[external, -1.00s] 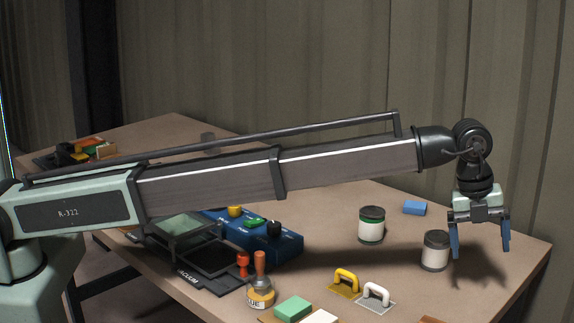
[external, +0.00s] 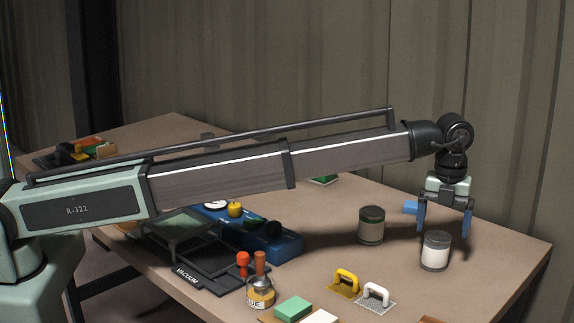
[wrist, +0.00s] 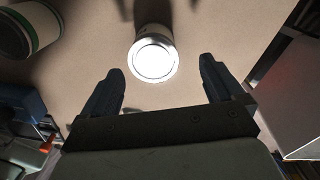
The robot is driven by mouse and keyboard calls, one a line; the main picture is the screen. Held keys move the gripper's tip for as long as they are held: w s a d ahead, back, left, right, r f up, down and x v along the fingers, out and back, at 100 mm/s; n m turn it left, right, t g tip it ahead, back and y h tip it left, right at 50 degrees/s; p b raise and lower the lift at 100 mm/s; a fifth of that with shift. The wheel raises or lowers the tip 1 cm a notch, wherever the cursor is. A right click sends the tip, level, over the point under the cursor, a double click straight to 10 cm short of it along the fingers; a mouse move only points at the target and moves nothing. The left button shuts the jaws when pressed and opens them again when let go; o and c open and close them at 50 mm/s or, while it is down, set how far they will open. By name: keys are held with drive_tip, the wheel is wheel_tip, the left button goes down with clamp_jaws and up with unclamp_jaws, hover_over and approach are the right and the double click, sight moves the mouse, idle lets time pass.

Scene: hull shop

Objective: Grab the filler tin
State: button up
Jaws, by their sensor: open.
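Two tins stand on the bench, and I cannot read a label on either to tell which is filler. One is a plain white tin (external: 435,252) with a grey rim; it also shows in the wrist view (wrist: 154,60), brightly lit and seen from above. The other tin (external: 371,226) has a green band and a dark lid; it shows at the top left of the wrist view (wrist: 28,30). My gripper (external: 444,232) is open and empty, pointing down just above and behind the white tin. In the wrist view the white tin lies ahead of the gap between my fingertips (wrist: 162,72).
A blue block (external: 410,207) lies behind my gripper. A yellow-handled float (external: 345,283) and a white-handled float (external: 376,297) lie in front of the tins. A blue control box (external: 270,243) and a glue pot (external: 260,292) are to the left. The bench's right end is clear.

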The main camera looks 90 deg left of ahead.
sight(447, 241)
drive_tip(key=shift+f, duration=0.7)
drive_tip(key=f, duration=0.4)
drive_tip(key=shift+s+a, duration=0.3)
drive_tip(key=shift+a, duration=0.05)
drive_tip(key=shift+f, duration=0.55)
drive_tip(key=c, duration=1.3)
